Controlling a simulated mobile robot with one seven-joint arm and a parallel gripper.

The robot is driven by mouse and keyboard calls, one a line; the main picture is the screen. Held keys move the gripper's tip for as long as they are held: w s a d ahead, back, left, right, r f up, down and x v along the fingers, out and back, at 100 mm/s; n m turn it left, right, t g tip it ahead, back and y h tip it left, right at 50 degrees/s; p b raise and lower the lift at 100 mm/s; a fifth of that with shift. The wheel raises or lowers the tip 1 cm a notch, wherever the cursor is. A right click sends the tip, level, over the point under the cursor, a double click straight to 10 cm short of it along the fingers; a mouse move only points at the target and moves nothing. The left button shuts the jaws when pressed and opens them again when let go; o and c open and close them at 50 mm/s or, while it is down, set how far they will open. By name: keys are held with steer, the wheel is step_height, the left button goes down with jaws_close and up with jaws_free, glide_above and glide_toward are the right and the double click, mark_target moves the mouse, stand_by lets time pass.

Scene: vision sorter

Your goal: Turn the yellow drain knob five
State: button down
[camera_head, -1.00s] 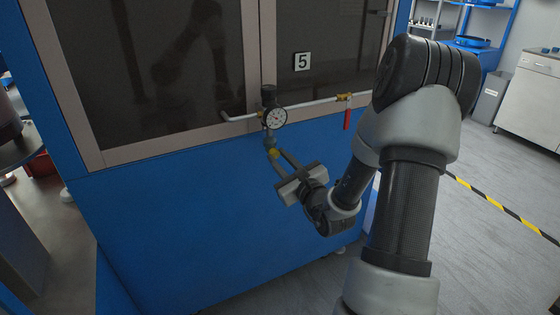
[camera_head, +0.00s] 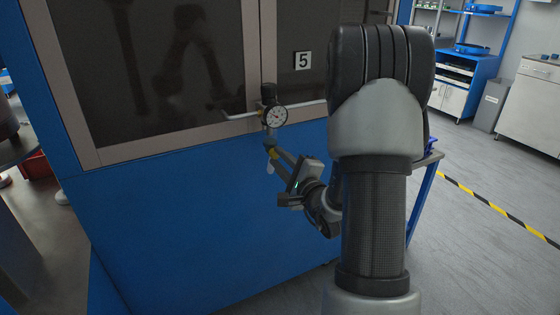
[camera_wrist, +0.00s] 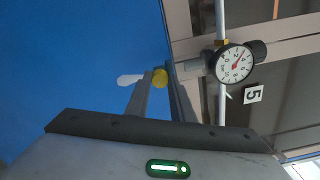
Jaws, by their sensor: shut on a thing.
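The yellow drain knob (camera_wrist: 160,77) shows in the wrist view between my fingertips, below the gauge unit on the blue cabinet. My gripper (camera_wrist: 161,84) is shut on it, with one finger on each side. In the head view my gripper (camera_head: 273,154) is tilted at the knob, and the fingers mostly hide the knob. A pressure gauge (camera_head: 275,116) with a white dial sits just above; it also shows in the wrist view (camera_wrist: 234,63). A plate marked 5 (camera_head: 302,61) is on the dark window, up and right of the gauge. A small white piece (camera_wrist: 130,79) lies beside the knob.
A metal pipe (camera_head: 305,105) runs sideways behind the gauge along the window's lower frame. The blue cabinet front (camera_head: 180,220) is flat below it. My arm hides the pipe's right end. Open floor (camera_head: 475,240) with yellow-black tape lies to the right.

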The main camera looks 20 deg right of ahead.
steer(key=shift+f+n, duration=0.1)
steer(key=shift+n, duration=2.2)
steer(key=c, duration=1.5)
jaws_free()
steer(key=shift+c, duration=0.2)
steer(key=shift+s, duration=0.1)
